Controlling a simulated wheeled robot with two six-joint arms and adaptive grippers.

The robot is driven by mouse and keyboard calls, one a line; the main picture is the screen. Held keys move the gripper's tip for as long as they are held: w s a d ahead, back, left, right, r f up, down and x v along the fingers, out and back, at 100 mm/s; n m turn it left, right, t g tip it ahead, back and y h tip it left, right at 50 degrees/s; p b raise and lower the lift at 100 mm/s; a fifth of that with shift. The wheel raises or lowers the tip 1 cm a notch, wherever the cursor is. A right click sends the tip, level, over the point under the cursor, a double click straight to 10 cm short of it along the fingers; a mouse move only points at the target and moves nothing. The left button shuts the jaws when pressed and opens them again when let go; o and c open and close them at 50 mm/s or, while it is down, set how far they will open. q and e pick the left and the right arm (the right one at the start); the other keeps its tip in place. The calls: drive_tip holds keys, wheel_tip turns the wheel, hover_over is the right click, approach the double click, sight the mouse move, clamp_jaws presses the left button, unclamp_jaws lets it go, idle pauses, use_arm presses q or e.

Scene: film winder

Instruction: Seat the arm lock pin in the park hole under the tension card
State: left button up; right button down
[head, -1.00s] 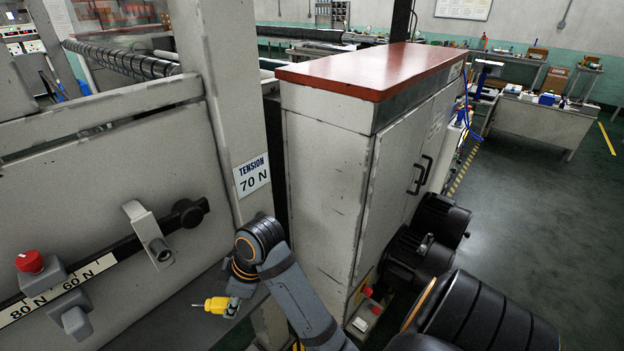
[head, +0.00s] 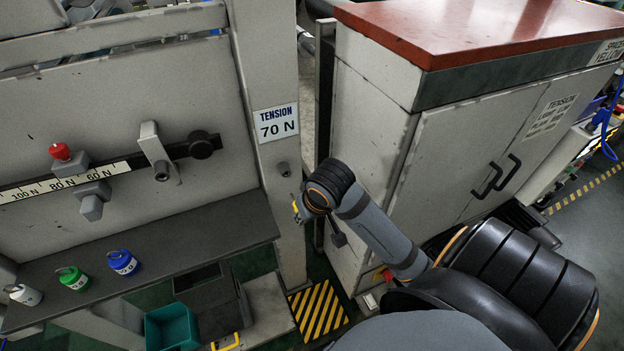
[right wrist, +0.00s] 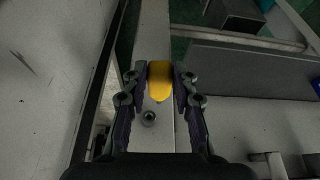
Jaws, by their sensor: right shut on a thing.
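The tension card (head: 276,122), reading 70 N, is on the upright post (head: 247,60). Below it the park hole shows as a small dark round socket (head: 284,169); it also shows in the right wrist view (right wrist: 149,118). My right gripper (head: 298,208) is beside the post, below and slightly right of the socket. It is shut on the yellow handle of the arm lock pin (right wrist: 160,80), which shows as a thin yellow sliver in the head view (head: 296,210). The pin's shank is hidden, and the pin is apart from the socket. My left gripper is out of view.
A red-topped cabinet (head: 380,110) stands close right of my right arm. Left of the post are a scale bar (head: 110,170) with a red knob (head: 59,151), and a shelf (head: 190,245) with white, green and blue weights. A teal bin (head: 172,326) is below.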

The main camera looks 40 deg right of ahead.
drive_tip(key=shift+m, duration=0.5)
drive_tip(key=w, duration=0.1)
drive_tip(key=w+d+p, duration=0.1)
drive_tip(key=w+p, duration=0.1)
drive_tip(key=w, duration=0.1)
drive_tip(key=shift+d+r, duration=0.25)
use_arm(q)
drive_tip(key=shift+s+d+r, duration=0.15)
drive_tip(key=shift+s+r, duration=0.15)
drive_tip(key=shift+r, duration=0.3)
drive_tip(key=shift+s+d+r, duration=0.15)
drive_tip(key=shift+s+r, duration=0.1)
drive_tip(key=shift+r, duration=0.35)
use_arm(e)
drive_tip(key=shift+w+d+f, duration=0.1)
drive_tip(key=shift+w+d, duration=0.05)
drive_tip(key=shift+w, duration=0.4)
use_arm(q)
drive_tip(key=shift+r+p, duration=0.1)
drive_tip(key=shift+p, duration=0.25)
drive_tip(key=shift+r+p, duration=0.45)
drive_tip(key=shift+p, duration=0.05)
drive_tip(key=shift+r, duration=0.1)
